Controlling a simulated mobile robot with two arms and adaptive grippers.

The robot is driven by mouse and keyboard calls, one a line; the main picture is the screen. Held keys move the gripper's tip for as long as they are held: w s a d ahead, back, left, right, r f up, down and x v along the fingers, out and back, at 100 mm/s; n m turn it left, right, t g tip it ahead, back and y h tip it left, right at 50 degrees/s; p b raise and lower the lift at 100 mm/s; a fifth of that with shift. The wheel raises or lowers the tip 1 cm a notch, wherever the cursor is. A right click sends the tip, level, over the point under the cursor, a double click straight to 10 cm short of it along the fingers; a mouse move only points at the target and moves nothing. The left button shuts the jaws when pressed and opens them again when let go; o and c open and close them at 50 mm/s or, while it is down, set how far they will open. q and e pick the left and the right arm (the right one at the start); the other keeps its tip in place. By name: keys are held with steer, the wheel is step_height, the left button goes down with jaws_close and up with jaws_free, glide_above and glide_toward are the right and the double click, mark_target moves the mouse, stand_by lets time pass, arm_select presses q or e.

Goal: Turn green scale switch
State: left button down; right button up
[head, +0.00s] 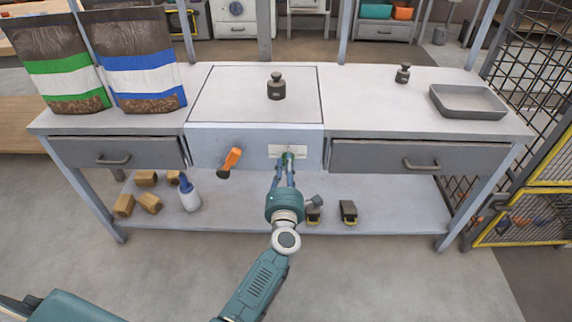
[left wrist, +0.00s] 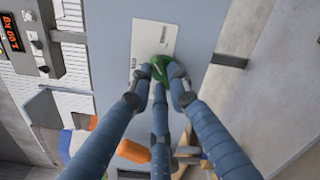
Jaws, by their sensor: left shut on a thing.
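The green scale switch (left wrist: 160,66) sits on a white label plate on the front panel of the scale (head: 208,146). My left gripper (head: 287,160) reaches this panel from below, and its fingers are closed around the switch, as the left wrist view (left wrist: 161,72) shows. The fingers hide much of the switch, so its exact turn position is hard to tell. The white plate (head: 275,150) shows behind the fingertips. My right gripper is not in view.
An orange handle (head: 233,157) sticks out of the panel to the left of the switch. A dark weight (head: 276,88) stands on the scale top. Drawers (head: 400,158) flank the panel. A spray bottle (head: 189,195) and blocks stand on the lower shelf.

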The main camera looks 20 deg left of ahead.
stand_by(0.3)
arm_select(q)
steer(key=c, duration=1.6)
jaws_free()
steer(key=shift+c, duration=0.2)
steer(key=v, duration=0.7)
steer(key=shift+s, duration=0.25)
steer(key=shift+d, duration=0.15)
